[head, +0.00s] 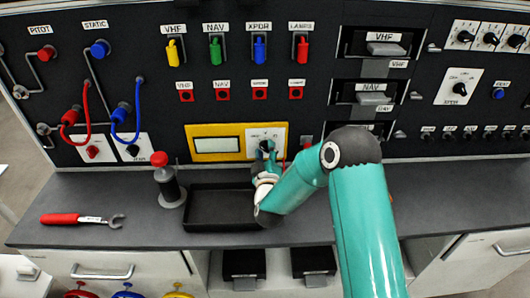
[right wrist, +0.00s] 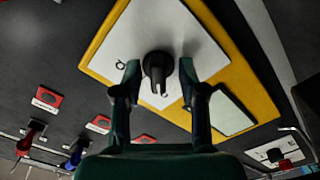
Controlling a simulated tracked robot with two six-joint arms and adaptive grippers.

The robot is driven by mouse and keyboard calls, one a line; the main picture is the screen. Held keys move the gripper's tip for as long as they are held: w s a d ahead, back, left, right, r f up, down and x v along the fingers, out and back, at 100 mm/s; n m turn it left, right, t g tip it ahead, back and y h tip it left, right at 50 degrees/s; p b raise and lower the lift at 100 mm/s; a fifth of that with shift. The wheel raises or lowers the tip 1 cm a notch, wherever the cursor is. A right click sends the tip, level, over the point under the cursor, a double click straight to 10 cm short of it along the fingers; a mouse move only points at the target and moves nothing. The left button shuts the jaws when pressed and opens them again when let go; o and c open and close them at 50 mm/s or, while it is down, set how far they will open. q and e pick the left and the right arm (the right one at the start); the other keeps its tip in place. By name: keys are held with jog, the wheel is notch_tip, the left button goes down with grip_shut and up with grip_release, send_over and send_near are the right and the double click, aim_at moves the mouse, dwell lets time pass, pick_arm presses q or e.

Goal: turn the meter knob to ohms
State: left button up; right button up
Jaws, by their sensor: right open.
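The yellow meter (head: 193,131) with a blank screen (head: 217,145) is set low in the middle of the black panel. In the head view my right gripper (head: 267,150) is at its white dial plate (head: 253,134) and largely hides the knob. In the right wrist view the black knob (right wrist: 157,68) stands between the two open fingertips of my right gripper (right wrist: 160,76). Gaps show between the fingertips and the knob. The dial markings are mostly hidden or too small to read. My left gripper is out of view.
A black tray (head: 192,222) lies on the grey bench below the meter. A red-capped cylinder (head: 168,182) stands left of it, and a red-handled wrench (head: 82,219) lies farther left. Red and blue cables (head: 139,105) hang at the panel's left. Coloured switches (head: 215,50) sit above the meter.

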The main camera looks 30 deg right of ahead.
jog(key=shift+w+d, duration=0.15)
jog(key=shift+b, duration=0.4)
jog(key=shift+r, duration=0.1)
grip_shut()
jog(key=m+b, duration=0.4)
jog(key=b, duration=0.2)
jog(key=f+m+b, duration=0.1)
jog(key=m+b, duration=0.4)
jog(key=b, duration=0.2)
jog(key=m+b, duration=0.5)
jog(key=b, duration=0.2)
jog(key=shift+d+f, duration=0.1)
jog(key=shift+f, duration=0.05)
jog(key=shift+s+r+p, duration=0.2)
jog(key=shift+r+p, duration=0.4)
jog(key=shift+p, duration=0.4)
jog(key=shift+d, duration=0.1)
